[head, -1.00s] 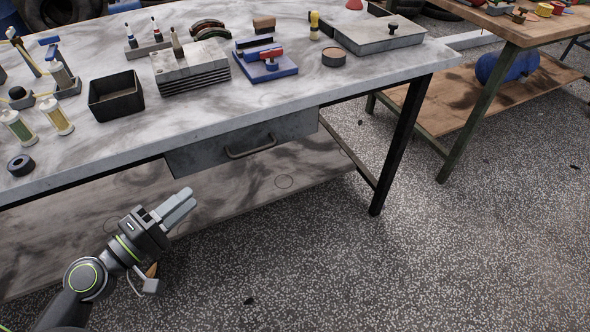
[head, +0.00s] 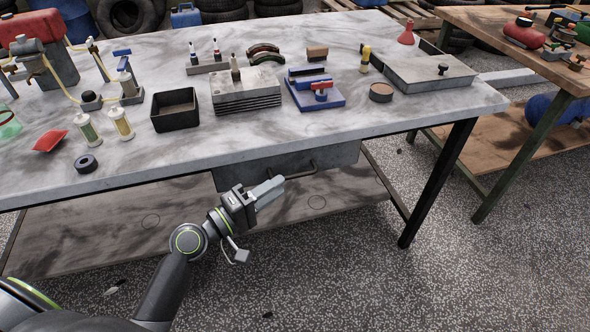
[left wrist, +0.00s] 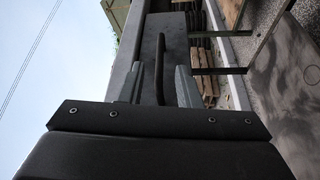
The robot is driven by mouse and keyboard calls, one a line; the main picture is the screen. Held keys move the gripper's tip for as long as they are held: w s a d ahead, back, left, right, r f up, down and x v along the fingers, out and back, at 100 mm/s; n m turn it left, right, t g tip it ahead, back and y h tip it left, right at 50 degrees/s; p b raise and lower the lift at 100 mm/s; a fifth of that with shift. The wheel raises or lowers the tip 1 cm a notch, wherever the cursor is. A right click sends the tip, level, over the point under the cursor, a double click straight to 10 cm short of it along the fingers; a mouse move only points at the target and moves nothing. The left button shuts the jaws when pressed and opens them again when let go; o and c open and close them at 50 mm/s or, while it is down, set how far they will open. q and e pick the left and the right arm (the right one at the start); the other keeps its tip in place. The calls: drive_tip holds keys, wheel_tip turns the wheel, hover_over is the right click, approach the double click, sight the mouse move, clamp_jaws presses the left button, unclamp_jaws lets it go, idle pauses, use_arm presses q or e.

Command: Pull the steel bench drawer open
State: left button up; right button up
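The steel bench drawer (head: 342,160) is a grey box under the tabletop, with its front close under the bench edge. Its dark bar handle (head: 304,170) is partly hidden behind my left gripper (head: 270,191). That gripper is just in front of the handle's left part. In the left wrist view, the fingers (left wrist: 158,88) stand apart, with the handle (left wrist: 159,62) showing upright in the gap between them. The drawer front (left wrist: 176,36) is behind it. I cannot tell whether the fingers touch the handle. My right gripper is not in view.
The marbled bench top (head: 290,135) overhangs the drawer and holds a black bin (head: 175,118), a stack of plates and a lidded box (head: 430,78). A lower shelf (head: 330,195) runs beneath. A black leg (head: 438,185) stands to the right. The speckled floor in front is mostly clear.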

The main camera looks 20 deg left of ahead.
sight(295, 176)
use_arm(q)
drive_tip(key=x, duration=0.6)
drive_tip(key=shift+w, duration=0.15)
drive_tip(key=shift+c, duration=0.2)
clamp_jaws()
